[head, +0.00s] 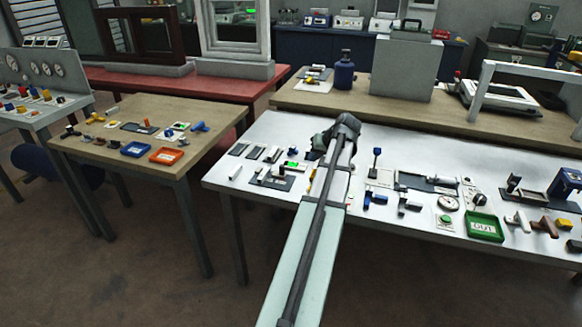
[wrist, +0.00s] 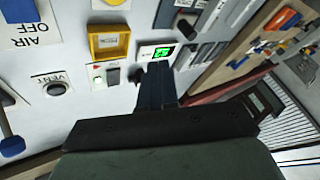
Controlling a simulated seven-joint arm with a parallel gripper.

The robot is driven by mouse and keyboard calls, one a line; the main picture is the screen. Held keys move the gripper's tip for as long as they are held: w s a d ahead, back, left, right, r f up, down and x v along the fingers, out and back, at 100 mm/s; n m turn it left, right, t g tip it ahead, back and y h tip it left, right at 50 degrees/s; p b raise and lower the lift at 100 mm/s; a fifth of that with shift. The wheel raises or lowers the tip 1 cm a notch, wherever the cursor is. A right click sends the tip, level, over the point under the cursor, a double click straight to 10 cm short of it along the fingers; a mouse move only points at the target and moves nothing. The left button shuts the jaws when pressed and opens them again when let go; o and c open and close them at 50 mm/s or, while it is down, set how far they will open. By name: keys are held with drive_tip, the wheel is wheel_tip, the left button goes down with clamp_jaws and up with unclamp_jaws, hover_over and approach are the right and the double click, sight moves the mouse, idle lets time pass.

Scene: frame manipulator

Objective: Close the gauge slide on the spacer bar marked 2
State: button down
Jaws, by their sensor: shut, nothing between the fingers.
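My gripper (wrist: 157,70) is shut and empty. In the wrist view its fingertips are just short of a small panel with a lit green display (wrist: 163,52), and I cannot tell whether they touch it. In the head view my arm hides the fingertips; the same display (head: 291,163) shows left of the hand. Dark and pale bar-like pieces (head: 252,152) lie at the white table's left end. A dark base with a pale piece (head: 272,179) lies in front of them and may be the gauge slide. No number 2 is legible, so I cannot pick out the marked spacer bar.
In the wrist view a yellow tray (wrist: 92,42), a switch panel (wrist: 97,77) and a VENT button (wrist: 55,88) lie left of the fingers. A blue-handled lever (head: 376,158) stands right of my arm. A green tray (head: 485,227) sits farther right. The white table's front-left strip is clear.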

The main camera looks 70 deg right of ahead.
drive_tip(key=shift+m, duration=0.6)
drive_tip(key=x, duration=0.9)
drive_tip(key=shift+w+d+f, duration=0.1)
drive_tip(key=shift+f, duration=0.05)
drive_tip(key=w, duration=0.3)
drive_tip(key=shift+a+f, duration=0.25)
drive_tip(key=shift+w+a, duration=0.1)
drive_tip(key=shift+w, duration=0.5)
drive_tip(key=shift+w, duration=0.1)
drive_tip(key=shift+w, duration=2.15)
